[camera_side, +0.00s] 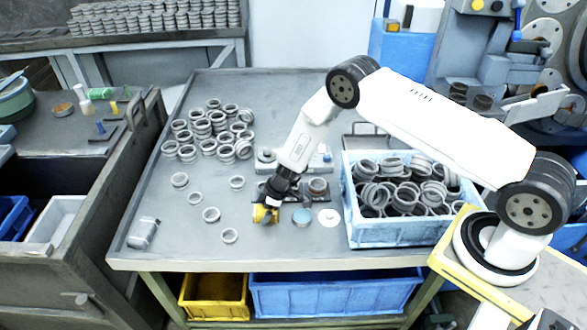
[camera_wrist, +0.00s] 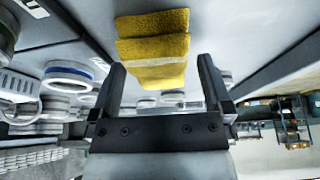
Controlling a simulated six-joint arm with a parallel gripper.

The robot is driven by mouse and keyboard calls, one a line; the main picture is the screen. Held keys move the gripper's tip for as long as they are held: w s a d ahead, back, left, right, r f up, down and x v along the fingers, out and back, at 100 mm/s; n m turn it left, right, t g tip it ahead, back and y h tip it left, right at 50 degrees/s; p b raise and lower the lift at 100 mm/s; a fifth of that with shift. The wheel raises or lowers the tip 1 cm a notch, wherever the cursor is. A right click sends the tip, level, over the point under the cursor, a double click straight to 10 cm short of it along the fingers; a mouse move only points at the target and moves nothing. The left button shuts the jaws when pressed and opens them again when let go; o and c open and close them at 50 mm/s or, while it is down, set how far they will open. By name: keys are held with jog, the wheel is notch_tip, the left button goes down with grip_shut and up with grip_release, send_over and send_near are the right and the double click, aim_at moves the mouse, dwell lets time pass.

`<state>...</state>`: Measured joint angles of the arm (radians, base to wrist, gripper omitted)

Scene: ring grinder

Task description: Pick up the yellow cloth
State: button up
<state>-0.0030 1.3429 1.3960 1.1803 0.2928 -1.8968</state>
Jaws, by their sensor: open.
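The yellow cloth (camera_side: 262,215) is a small folded piece near the front middle of the grey table. In the wrist view it shows as stacked yellow folds (camera_wrist: 153,48) with a paler band across them. My gripper (camera_side: 271,204) points down at the cloth and partly covers it in the side view. In the wrist view the two dark fingers of my gripper (camera_wrist: 162,65) stand apart, with the lower part of the cloth between them. Gaps show between the cloth and both fingers. I cannot tell how high the fingertips are above the table.
A light blue crate (camera_side: 395,234) full of metal rings stands to the right. A teal round piece (camera_side: 301,216) and a white disc (camera_side: 329,218) lie just right of the cloth. Loose rings (camera_side: 211,214) lie to the left. A grey block (camera_side: 143,232) sits at the front left.

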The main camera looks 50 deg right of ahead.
jog(key=shift+w+f, duration=0.1)
jog(key=shift+f, duration=0.15)
dwell(0.3)
jog(key=c, duration=1.1)
jog(key=shift+r, duration=0.15)
jog(key=shift+r, duration=1.05)
jog(key=s+d+r, duration=0.1)
jog(key=s+r, duration=0.9)
jog(key=s, duration=0.4)
jog(key=shift+r, duration=0.35)
